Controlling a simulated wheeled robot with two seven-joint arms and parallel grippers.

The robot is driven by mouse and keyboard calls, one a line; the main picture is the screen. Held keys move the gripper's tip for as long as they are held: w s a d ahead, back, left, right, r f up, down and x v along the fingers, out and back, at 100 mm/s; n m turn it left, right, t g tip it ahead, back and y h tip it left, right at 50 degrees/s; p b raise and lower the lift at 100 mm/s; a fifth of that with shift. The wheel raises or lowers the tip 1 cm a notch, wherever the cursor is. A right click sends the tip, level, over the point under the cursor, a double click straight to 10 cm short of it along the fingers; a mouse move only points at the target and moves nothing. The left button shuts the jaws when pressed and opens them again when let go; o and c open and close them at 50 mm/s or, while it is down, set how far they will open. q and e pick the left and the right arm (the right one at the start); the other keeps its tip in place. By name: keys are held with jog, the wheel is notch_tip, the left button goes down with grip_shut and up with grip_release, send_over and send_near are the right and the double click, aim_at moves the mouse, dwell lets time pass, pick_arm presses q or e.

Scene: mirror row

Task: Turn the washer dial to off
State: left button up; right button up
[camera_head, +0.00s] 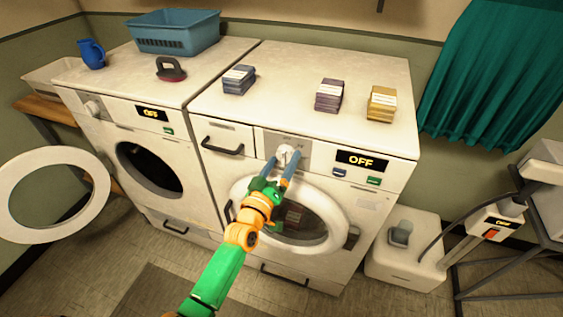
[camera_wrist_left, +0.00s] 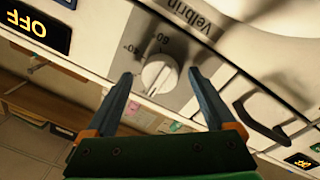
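The washer (camera_head: 400,143) is the white front-loader on the right, with its round door closed. Its white dial (camera_head: 285,152) sits on a grey panel, and the display (camera_head: 361,160) beside it reads OFF. My left gripper (camera_head: 283,163) is open in front of the dial, one blue finger on each side. In the left wrist view, the dial (camera_wrist_left: 160,74) lies between the spread fingertips of the left gripper (camera_wrist_left: 160,78), with gaps at both sides. Numbers are printed around the dial; its exact setting is hard to read. My right gripper is not in view.
A second machine (camera_head: 110,115) stands at left with its round door (camera_head: 95,205) swung open. A blue basket (camera_head: 175,32), a blue jug (camera_head: 92,53) and several small stacks, including a yellow one (camera_head: 381,104), stand on top. A white container (camera_head: 405,255) is on the floor at right.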

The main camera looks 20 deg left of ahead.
pick_arm(q)
jog(key=s, duration=0.7)
jog(key=shift+a+f, duration=0.25)
jog(key=shift+a, duration=0.05)
jog(key=s+f+m+g, duration=0.2)
jog(key=s+f+g, duration=0.35)
jog(key=f, duration=0.85)
jog(key=s+f+m+g, duration=0.2)
jog(key=s+f+g, duration=0.35)
jog(key=f, duration=0.85)
jog(key=s+a+f+m+g, duration=0.1)
jog(key=s+f, duration=0.5)
jog(key=s, duration=0.7)
jog(key=s+a+f+m+g+y, duration=0.1)
jog(key=s+f+g, duration=0.4)
jog(key=s, duration=0.9)
jog(key=shift+a+f+m+g+y, duration=0.35)
jog(key=shift+a+f+m, duration=0.25)
jog(key=shift+f+m, duration=0.45)
